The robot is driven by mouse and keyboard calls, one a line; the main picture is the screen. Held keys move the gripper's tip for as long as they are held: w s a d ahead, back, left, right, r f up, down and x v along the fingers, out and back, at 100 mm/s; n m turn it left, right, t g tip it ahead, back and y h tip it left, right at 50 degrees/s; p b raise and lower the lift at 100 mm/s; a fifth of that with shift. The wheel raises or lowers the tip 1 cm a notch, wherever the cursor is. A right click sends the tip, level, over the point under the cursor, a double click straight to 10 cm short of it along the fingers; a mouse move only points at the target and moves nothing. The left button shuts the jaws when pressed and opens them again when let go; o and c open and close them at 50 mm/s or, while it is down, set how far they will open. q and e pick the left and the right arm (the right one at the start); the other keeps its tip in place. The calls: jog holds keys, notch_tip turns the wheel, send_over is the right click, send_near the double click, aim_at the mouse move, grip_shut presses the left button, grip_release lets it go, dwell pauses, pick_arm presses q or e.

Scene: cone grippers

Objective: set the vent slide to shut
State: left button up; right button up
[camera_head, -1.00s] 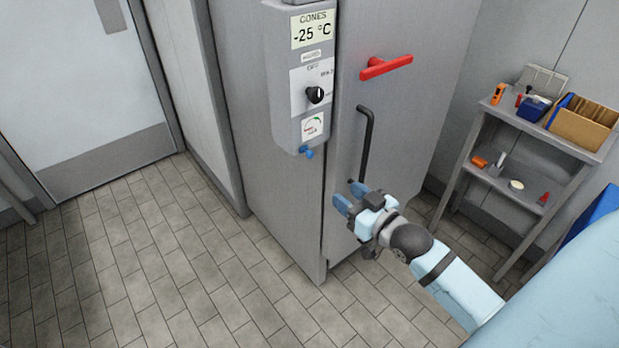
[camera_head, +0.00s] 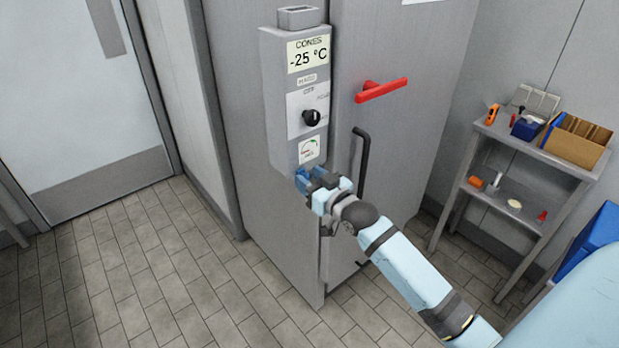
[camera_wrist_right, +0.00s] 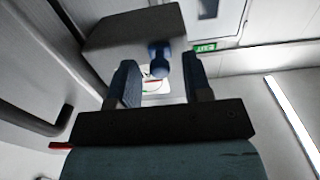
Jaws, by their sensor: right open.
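The control box (camera_head: 292,105) is a grey housing on the front of the grey cabinet, with a "-25 °C" display, a black knob and a small gauge label (camera_head: 309,150). A blue knob (camera_wrist_right: 159,58) sticks out of the box's underside and seems to be the vent slide. In the head view my right gripper hides it. My right gripper (camera_head: 303,178) is open just below the box. In the wrist view the two fingers (camera_wrist_right: 160,72) stand on either side of the blue knob, with gaps visible; I cannot tell how deep the knob sits between them. My left gripper is out of view.
A red handle (camera_head: 382,90) sticks out of the cabinet door, and a black vertical door handle (camera_head: 361,165) is close to my right wrist. A shelf (camera_head: 478,210) with boxes and tools stands at the right. The tiled floor (camera_head: 130,265) at the left is clear.

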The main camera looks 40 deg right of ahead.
jog(key=shift+w, duration=0.2)
grip_shut()
jog(key=shift+w+d+p, duration=0.15)
jog(key=shift+d+p, duration=0.2)
jog(key=shift+d, duration=1.65)
grip_release()
jog(key=shift+a, duration=0.1)
jog(key=s+d, duration=0.1)
jog(key=s, duration=1.2)
jog(key=shift+s+b, duration=0.3)
jog(key=shift+s, duration=0.1)
